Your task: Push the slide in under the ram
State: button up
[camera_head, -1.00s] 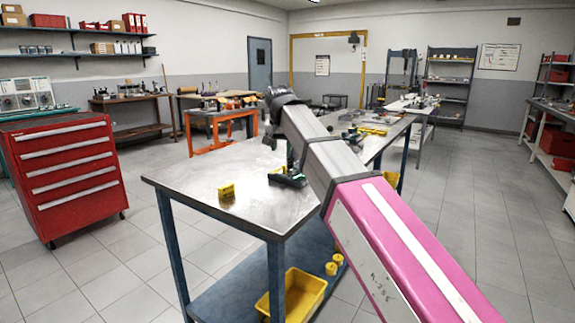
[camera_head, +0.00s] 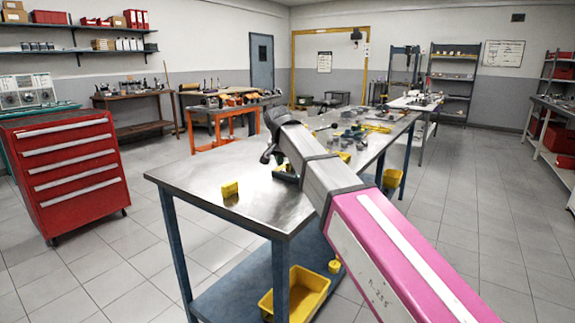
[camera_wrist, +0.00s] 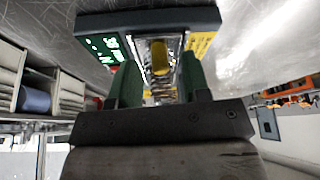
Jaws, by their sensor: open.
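A dark device (camera_wrist: 150,20) with a green lit readout on the left and a yellow label on the right fills the top of the wrist view. A bright channel with a yellow piece (camera_wrist: 159,58) in it runs down its middle. I cannot tell for sure which part is the slide or the ram. My gripper (camera_wrist: 158,72) has its two green fingers apart, one on each side of the channel. Whether they touch anything is unclear. In the head view the device (camera_head: 286,174) is mostly hidden behind my arm, on the steel-topped bench (camera_head: 215,175).
A small yellow block (camera_head: 231,189) stands on the bench left of my arm. Several tools and parts (camera_head: 365,130) lie on the bench's far end. A red drawer cabinet (camera_head: 70,170) is at left.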

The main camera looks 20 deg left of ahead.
jog(key=shift+w+f, duration=0.25)
jog(key=shift+f, duration=0.4)
grip_shut()
jog(key=shift+w+d, duration=0.2)
jog(key=shift+w, duration=0.55)
jog(key=shift+w+d, duration=0.25)
jog(key=shift+w, duration=0.55)
jog(key=shift+w+d, duration=0.2)
jog(key=shift+w, duration=0.55)
grip_release()
jog(key=shift+r, duration=0.1)
jog(key=v, duration=1)
jog(key=shift+s+r, duration=0.15)
jog(key=shift+r, duration=0.2)
